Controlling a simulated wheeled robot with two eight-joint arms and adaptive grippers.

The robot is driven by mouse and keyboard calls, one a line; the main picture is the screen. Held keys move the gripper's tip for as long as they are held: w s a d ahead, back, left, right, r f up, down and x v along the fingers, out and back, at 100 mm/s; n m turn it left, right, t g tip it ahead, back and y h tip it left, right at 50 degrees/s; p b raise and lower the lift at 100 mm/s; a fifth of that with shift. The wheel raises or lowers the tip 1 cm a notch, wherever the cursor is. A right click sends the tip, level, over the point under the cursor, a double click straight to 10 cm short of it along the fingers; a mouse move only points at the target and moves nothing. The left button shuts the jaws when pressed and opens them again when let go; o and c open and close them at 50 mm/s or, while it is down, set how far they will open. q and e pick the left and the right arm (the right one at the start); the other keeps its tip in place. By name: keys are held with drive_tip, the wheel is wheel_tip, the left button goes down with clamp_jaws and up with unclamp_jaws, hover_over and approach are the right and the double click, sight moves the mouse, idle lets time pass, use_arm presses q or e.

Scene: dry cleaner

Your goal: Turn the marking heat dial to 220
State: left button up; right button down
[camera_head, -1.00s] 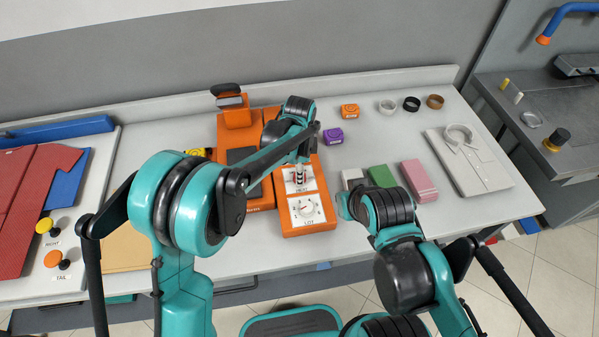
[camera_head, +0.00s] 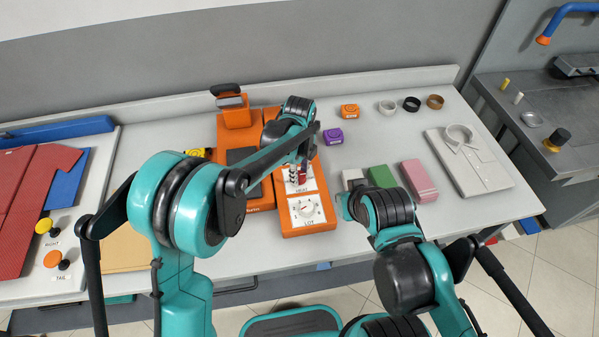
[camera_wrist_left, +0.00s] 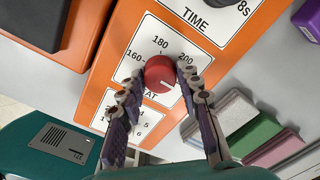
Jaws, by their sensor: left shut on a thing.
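The red heat dial (camera_wrist_left: 160,75) is on the white front panel of the orange marking machine (camera_head: 322,222). In the left wrist view its printed scale shows 160, 180 and 200, and the HEAT label is partly covered. A white mark on the dial points to the lower right, past 200, towards the right finger. No 220 label is visible there. My left gripper (camera_wrist_left: 158,78) is shut on the dial, with one finger on each side. In the head view the gripper (camera_head: 296,178) covers part of the red dial. My right gripper is not visible; only its arm shows.
A white LOT dial (camera_head: 306,208) is just in front of the heat dial, and a TIME label lies beyond it. Grey, green and pink blocks (camera_head: 419,181) stand to the right. A purple piece (camera_head: 333,136) is behind. A folded shirt (camera_head: 470,165) lies farther right.

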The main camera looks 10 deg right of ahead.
sight(300, 175)
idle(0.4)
use_arm(q)
drive_tip(key=o, duration=1.2)
drive_tip(key=shift+c, duration=0.2)
wheel_tip(300, 175, up, 12)
